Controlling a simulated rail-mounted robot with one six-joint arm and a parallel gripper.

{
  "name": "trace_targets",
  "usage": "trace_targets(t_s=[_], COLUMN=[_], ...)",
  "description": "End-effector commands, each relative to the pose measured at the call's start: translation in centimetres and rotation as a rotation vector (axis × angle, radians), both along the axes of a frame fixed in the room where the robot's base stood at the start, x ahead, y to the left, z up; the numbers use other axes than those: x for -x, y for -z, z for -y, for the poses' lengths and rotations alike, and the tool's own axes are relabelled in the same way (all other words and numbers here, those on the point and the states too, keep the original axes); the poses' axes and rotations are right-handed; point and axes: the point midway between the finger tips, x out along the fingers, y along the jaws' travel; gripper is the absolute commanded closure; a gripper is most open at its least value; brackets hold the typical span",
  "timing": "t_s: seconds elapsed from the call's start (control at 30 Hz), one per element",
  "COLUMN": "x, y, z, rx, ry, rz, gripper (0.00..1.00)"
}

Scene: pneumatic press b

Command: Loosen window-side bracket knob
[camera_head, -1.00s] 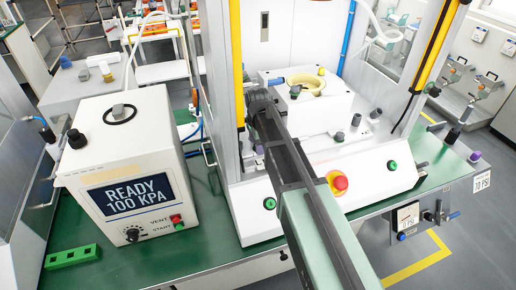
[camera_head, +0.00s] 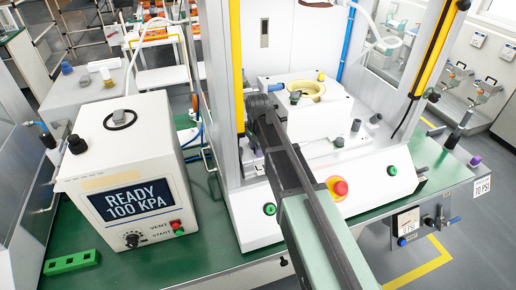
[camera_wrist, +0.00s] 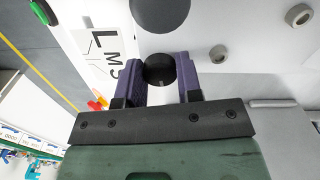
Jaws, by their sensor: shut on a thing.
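In the wrist view, a round black knob (camera_wrist: 160,70) sits between the two purple fingers of my gripper (camera_wrist: 162,66), which are closed on its sides. A second, larger dark knob (camera_wrist: 160,12) is just above it at the top edge, apart from the fingers. I cannot tell from the wrist view alone whether the held knob is the window-side one. In the head view, my arm reaches up to the left part of the white press (camera_head: 310,130). The arm hides most of the gripper and the held knob there.
A control box (camera_head: 130,165) reading READY 100 KPA stands left on the green bench (camera_head: 190,255). The press has upright posts and a red stop button (camera_head: 340,187) right of my arm. Small dark knobs (camera_head: 355,125) stand on its deck.

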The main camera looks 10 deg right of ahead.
Motion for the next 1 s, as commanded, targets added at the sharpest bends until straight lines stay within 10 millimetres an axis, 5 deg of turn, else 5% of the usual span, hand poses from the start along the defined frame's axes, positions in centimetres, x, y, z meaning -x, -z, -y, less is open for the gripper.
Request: trace_targets(t_s=[1.0], x=[0.08], y=[0.06], z=[0.00], rx=[0.000], ry=[-0.946], rz=[-0.001], gripper=[0.91])
